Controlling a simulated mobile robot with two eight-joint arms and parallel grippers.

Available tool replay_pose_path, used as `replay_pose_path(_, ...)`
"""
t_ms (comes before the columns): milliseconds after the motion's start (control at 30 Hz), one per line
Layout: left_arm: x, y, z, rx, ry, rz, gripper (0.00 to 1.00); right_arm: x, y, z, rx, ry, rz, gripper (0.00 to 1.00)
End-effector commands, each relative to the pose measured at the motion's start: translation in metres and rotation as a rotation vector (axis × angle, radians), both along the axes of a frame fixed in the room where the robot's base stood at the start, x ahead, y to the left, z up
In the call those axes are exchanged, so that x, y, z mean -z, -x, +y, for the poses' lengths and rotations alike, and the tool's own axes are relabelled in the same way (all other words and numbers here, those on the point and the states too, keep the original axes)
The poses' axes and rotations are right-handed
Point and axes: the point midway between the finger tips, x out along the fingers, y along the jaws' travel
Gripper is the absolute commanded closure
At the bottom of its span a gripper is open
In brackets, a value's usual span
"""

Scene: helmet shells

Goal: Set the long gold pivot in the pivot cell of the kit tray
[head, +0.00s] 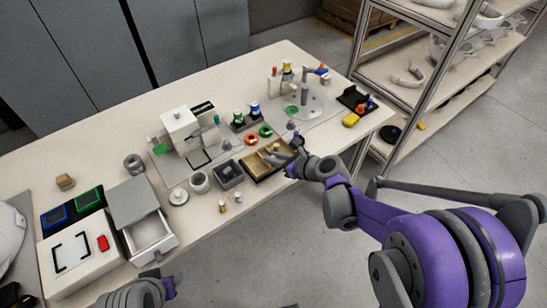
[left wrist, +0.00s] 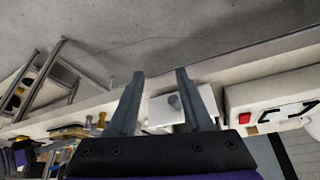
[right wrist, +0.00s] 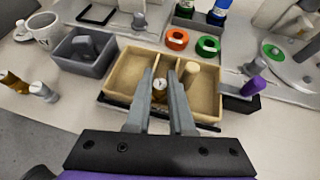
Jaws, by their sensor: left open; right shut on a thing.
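The tan kit tray (head: 248,170) lies near the table's front edge; its divided cells show in the right wrist view (right wrist: 122,76). My right gripper (right wrist: 161,84) is shut on a small upright pivot with a pale brassy top (right wrist: 159,91), which I take to be the long gold pivot. It is over the tray's middle; the fingers hide most of the pivot, and I cannot tell whether it touches the floor of a cell. My left gripper (left wrist: 160,78) is open and empty, near the table's front left.
A gold pivot (right wrist: 13,82) and a silver one (right wrist: 43,92) stand left of the tray. A grey bin (right wrist: 88,69) and a white mug (right wrist: 44,30) are nearby. Orange (right wrist: 177,39) and green (right wrist: 209,46) rings lie behind the tray. An open drawer (head: 150,238) is at left.

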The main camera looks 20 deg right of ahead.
Motion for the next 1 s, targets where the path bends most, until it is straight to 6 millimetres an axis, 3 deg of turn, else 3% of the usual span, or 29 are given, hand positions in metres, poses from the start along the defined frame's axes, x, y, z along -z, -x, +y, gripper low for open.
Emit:
replay_pose_path(233, 0.004, 0.000, 0.000, 0.000, 0.000, 0.001, 0.50, 0.004, 0.000, 0.000, 0.000, 0.000, 0.000, 1.00)
replay_pose_path(267, 0.003, 0.000, 0.000, 0.000, 0.000, 0.001, 0.50, 0.003, 0.000, 0.000, 0.000, 0.000, 0.000, 0.74)
replay_pose_path(300, 0.003, 0.000, 0.000, 0.000, 0.000, 0.001, 0.50, 0.003, 0.000, 0.000, 0.000, 0.000, 0.000, 0.67)
replay_pose_path(700, -0.002, 0.000, 0.000, 0.000, 0.000, -0.001, 0.50, -0.003, 0.000, 0.000, 0.000, 0.000, 0.000, 0.67)
replay_pose_path(1000, -0.007, -0.001, 0.000, 0.000, 0.000, -0.002, 0.50, -0.030, 0.044, -0.028, 0.006, 0.000, 0.000, 0.67)
